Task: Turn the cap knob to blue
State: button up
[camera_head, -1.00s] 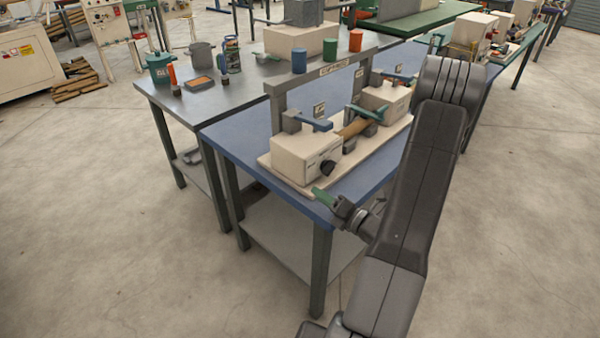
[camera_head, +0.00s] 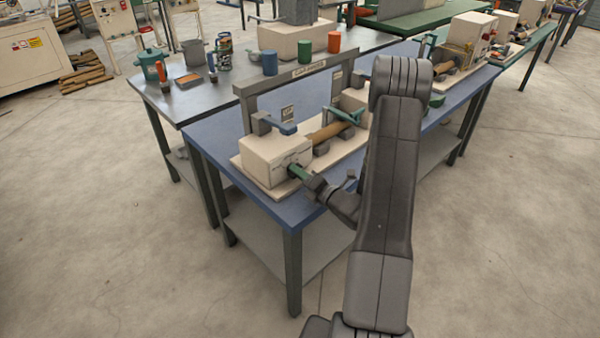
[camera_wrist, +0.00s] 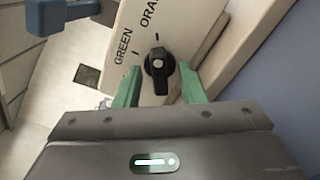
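The cap knob (camera_wrist: 158,65) is a black knob with a pointer on the cream front face of the winder's near box (camera_head: 270,158). In the wrist view the words GREEN and ORANGE, the second partly cut off, are printed beside it; no blue label shows. My gripper (camera_wrist: 160,84) has its green fingers apart, one on each side of the knob, with gaps visible between them and it. In the head view my gripper (camera_head: 297,171) is at the box's front face and hides the knob.
The winder stands on a cream base board (camera_head: 330,158) on the blue table (camera_head: 216,130). A blue-handled lever (camera_head: 278,126) sits on top of the box and also shows in the wrist view (camera_wrist: 45,14).

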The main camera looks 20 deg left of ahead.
jog(key=shift+a, duration=0.15)
grip_shut()
